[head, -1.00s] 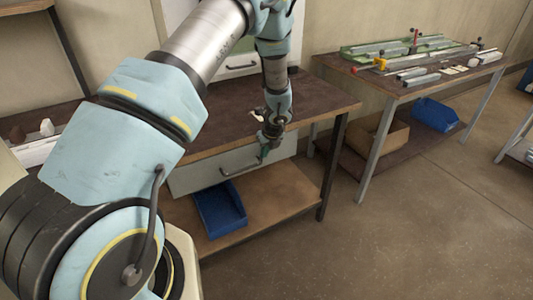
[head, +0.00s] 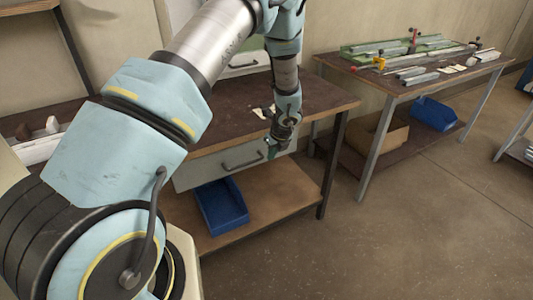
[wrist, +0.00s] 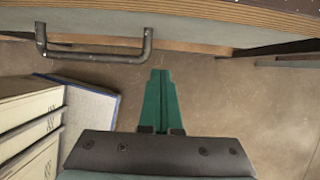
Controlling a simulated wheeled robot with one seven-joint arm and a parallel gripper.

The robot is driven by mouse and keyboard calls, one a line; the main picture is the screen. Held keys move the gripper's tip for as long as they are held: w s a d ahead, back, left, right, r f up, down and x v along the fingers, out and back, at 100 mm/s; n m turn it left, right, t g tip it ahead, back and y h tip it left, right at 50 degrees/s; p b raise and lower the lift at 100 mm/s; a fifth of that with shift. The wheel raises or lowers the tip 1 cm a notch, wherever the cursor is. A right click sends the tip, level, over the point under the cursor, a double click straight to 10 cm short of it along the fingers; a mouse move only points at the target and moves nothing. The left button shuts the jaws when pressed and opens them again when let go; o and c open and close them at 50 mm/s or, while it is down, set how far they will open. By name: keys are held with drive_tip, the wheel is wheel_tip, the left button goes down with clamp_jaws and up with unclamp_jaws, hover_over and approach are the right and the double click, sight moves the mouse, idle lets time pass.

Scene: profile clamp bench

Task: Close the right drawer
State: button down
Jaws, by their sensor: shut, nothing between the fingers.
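The right drawer (head: 207,172) is the pale grey front under the brown workbench top, with a dark bar handle (head: 242,160). Its front looks close to flush under the bench edge; any small remaining gap is hard to tell. In the wrist view, the drawer front (wrist: 200,38) runs across the top below the wooden edge, with the handle (wrist: 95,54) to the upper left. My gripper (head: 272,153) is in front of the drawer's right part, right of the handle. In the wrist view, its green fingers (wrist: 160,72) are together and empty, tips just short of the front.
A blue bin (head: 221,207) sits on the lower shelf (head: 280,193) beneath the drawer. A second bench (head: 410,85) with clamps and profiles stands at right, with a cardboard box (head: 378,140) and another blue bin (head: 434,114) below. The floor (head: 400,230) in front is clear.

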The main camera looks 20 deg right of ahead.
drive_tip(key=w+a+b+v, duration=0.1)
drive_tip(key=v, duration=0.8)
drive_tip(key=s+a+r+n+g, duration=0.1)
drive_tip(key=a+r+n, duration=0.3)
drive_tip(key=a+n, duration=0.35)
drive_tip(key=s+a+r+n+g, duration=0.1)
drive_tip(key=a+r+n, duration=0.3)
drive_tip(key=a+n, duration=0.3)
drive_tip(key=s+a+r+n, duration=0.2)
drive_tip(key=s+a+n, duration=0.3)
drive_tip(key=a+n, duration=0.3)
drive_tip(key=s+a+r+n+h, duration=0.1)
drive_tip(key=s+a+r+n, duration=0.2)
drive_tip(key=s+a+n, duration=0.3)
drive_tip(key=a+n, duration=0.2)
drive_tip(key=n, duration=0.2)
drive_tip(key=shift+s+r+g, duration=0.15)
drive_tip(key=shift+r+g, duration=0.15)
drive_tip(key=shift+g, duration=0.1)
